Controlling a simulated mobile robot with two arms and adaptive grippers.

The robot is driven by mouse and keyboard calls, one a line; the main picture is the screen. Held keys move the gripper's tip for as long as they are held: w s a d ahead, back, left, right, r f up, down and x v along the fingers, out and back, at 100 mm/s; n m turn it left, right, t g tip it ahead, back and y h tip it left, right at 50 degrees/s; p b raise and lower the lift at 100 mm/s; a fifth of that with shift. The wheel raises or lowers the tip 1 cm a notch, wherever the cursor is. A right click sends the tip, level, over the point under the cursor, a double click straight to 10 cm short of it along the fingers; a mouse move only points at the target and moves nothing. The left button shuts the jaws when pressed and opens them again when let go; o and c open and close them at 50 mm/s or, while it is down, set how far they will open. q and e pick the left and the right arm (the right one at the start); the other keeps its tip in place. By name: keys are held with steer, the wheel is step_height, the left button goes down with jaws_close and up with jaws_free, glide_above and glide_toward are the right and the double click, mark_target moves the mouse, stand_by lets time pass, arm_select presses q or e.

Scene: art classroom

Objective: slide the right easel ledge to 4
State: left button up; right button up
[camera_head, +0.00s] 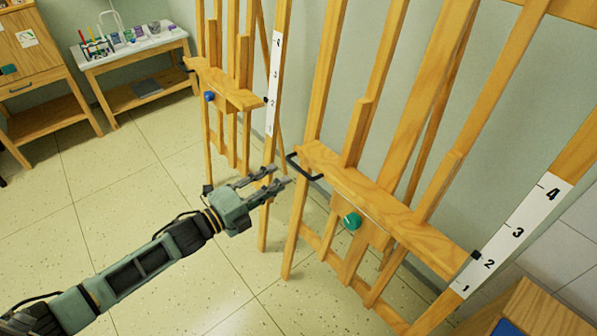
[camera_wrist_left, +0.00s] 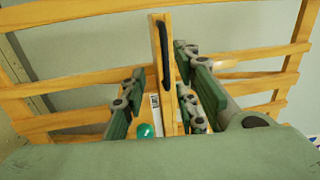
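The right easel's wooden ledge (camera_head: 385,207) runs across the easel, with a black pointer (camera_head: 475,255) at its right end close to the 2 on the white scale (camera_head: 513,235). A black handle (camera_head: 303,166) is on the ledge's left end, and a green knob (camera_head: 352,221) is below its front. My left gripper (camera_head: 280,177) is open and empty, just left of and slightly below the handle. In the left wrist view, the handle (camera_wrist_left: 165,55) and ledge end show beyond and between the spread fingers (camera_wrist_left: 165,100), with the green knob (camera_wrist_left: 146,131) lower down. My right gripper is not in view.
The left easel (camera_head: 225,85) stands behind, with a blue knob (camera_head: 209,96) and its own scale (camera_head: 274,85). A table with art supplies (camera_head: 135,42) and a wooden cabinet (camera_head: 27,50) are at the back left. The floor at left is clear. A wooden box-like piece (camera_head: 540,310) is at the lower right.

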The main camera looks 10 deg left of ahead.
mark_target(298, 167)
arm_select(q)
steer(key=x, duration=0.8)
steer(key=shift+s+d+r+p, duration=0.15)
steer(key=shift+s+r+p, duration=0.05)
steer(key=shift+r+p, duration=0.2)
jaws_close()
